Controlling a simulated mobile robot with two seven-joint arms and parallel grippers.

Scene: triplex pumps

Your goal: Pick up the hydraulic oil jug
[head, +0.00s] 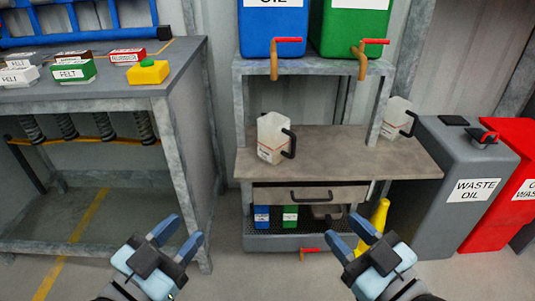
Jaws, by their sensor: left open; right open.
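Two white, translucent jugs with black handles stand on the brown shelf board of a grey metal stand. The nearer jug (272,139) is left of centre on the board, its handle to the right. The other jug (395,117) is further right and back, partly behind a stand post. Their small labels are too small to read, so I cannot tell which is the hydraulic oil jug. My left gripper (179,235) is open and empty, low in front of the workbench and stand. My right gripper (349,233) is open and empty, low in front of the stand. Neither touches a jug.
The stand (345,170) carries a blue tank (272,28) and a green tank (347,28) with red-handled taps overhanging the board. A workbench (70,100) with small boxes is left. A grey waste oil bin (462,165), red bin (510,175) and yellow object (378,216) are right.

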